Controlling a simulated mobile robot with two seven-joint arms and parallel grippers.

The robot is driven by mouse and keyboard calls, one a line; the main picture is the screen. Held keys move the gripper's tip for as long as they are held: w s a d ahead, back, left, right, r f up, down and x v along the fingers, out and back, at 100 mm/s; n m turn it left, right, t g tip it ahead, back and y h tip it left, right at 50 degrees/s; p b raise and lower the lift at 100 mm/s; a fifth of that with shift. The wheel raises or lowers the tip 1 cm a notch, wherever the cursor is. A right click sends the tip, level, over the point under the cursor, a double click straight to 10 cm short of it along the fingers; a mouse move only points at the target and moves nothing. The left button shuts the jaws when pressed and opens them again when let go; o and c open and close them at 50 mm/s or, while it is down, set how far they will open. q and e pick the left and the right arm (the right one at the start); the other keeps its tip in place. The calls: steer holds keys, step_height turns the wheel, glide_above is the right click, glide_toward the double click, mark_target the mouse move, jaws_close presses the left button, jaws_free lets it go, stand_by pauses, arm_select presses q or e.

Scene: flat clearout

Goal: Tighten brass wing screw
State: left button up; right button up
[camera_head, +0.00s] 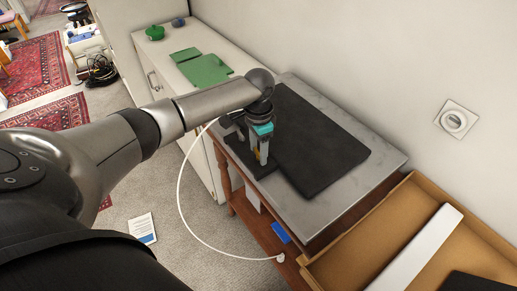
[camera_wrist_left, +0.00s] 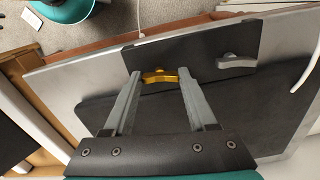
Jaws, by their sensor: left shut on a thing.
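My left gripper (camera_head: 260,160) reaches down to the front left part of the marble-topped table. In the left wrist view its two grey fingers (camera_wrist_left: 160,74) are shut on the brass wing screw (camera_wrist_left: 160,77), with one fingertip at each end of its wings. The screw sits on a black plate (camera_wrist_left: 205,45) by the table's edge. A second, grey wing screw (camera_wrist_left: 236,63) is on the same plate, to the right and apart from the fingers. In the head view the gripper largely hides the screws. My right gripper is not in view.
A large dark slab (camera_head: 320,145) covers much of the marble top (camera_head: 378,150). A white cable (camera_head: 180,190) loops off the table's left side. A cardboard box (camera_head: 350,250) stands at the lower right. Green flat pieces (camera_head: 205,69) lie on the white cabinet behind.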

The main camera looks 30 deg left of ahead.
arm_select(q)
steer(key=shift+r, duration=0.1)
steer(key=m+p, duration=0.3)
steer(key=shift+r, duration=0.1)
steer(key=m+p, duration=0.1)
steer(key=m, duration=0.3)
steer(key=shift+p, duration=0.3)
steer(key=m+p, duration=0.1)
steer(key=m, duration=0.3)
steer(key=shift+m, duration=0.3)
steer(key=m, duration=0.4)
steer(key=shift+m, duration=0.4)
steer(key=o, duration=1.4)
steer(key=shift+c, duration=0.2)
